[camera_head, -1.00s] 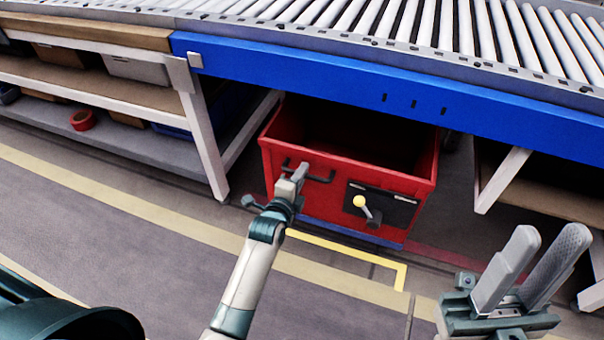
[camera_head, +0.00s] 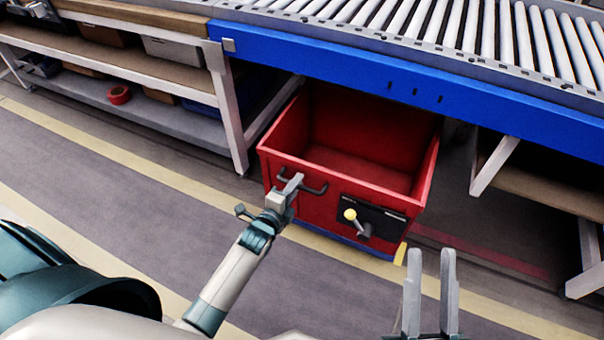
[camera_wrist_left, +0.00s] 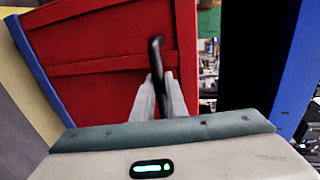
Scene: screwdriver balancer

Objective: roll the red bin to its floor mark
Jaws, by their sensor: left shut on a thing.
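The red bin (camera_head: 347,163) is an open, empty box that stands on the floor, its back part under the conveyor. Its front carries a dark handle (camera_head: 318,188) and a black panel with a yellow-knobbed lever (camera_head: 350,215). My left gripper (camera_head: 291,184) is shut on the handle at the bin's front left. The left wrist view shows the fingers around the dark handle (camera_wrist_left: 157,62) against the red wall. A yellow piece of the floor mark (camera_head: 401,253) shows at the bin's front right corner; the bin hides the rest. My right gripper (camera_head: 430,285) is open and empty, right of the bin.
The roller conveyor (camera_head: 420,75) with its blue beam runs above the bin. A shelf rack (camera_head: 150,105) with a white leg stands at left. Another white leg (camera_head: 495,165) stands at right. The grey floor in front is clear, with a long yellow line.

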